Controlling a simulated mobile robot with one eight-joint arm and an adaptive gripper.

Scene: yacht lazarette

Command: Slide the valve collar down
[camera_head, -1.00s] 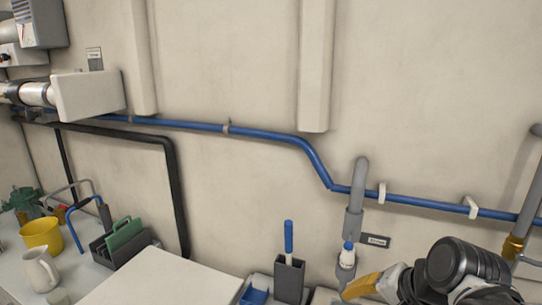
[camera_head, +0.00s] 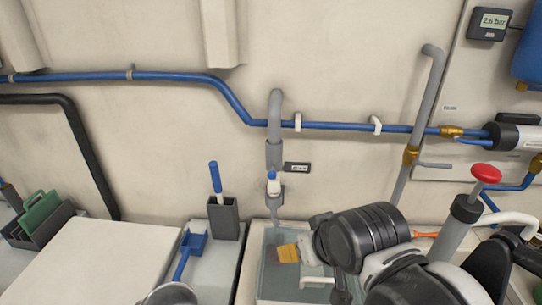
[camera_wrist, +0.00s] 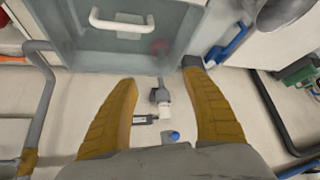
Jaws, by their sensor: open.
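A grey sleeve (camera_head: 275,155), which may be the valve collar, sits on the lower end of a bent grey pipe on the wall, beside a small dark label (camera_head: 297,167). In the wrist view the white piece (camera_wrist: 166,112) and blue cap (camera_wrist: 174,135) show between my fingers, apart from both. My gripper (camera_wrist: 160,76) is open and empty. In the head view my gripper (camera_head: 288,252) is below the spout, over a translucent bin, with one yellow finger clear.
A blue pipe (camera_head: 350,126) runs along the wall behind. The translucent bin (camera_head: 262,285) with a white handle lies under my gripper. A grey holder (camera_head: 223,218) with a blue-handled tool stands left. A red-topped pump (camera_head: 486,174) stands right.

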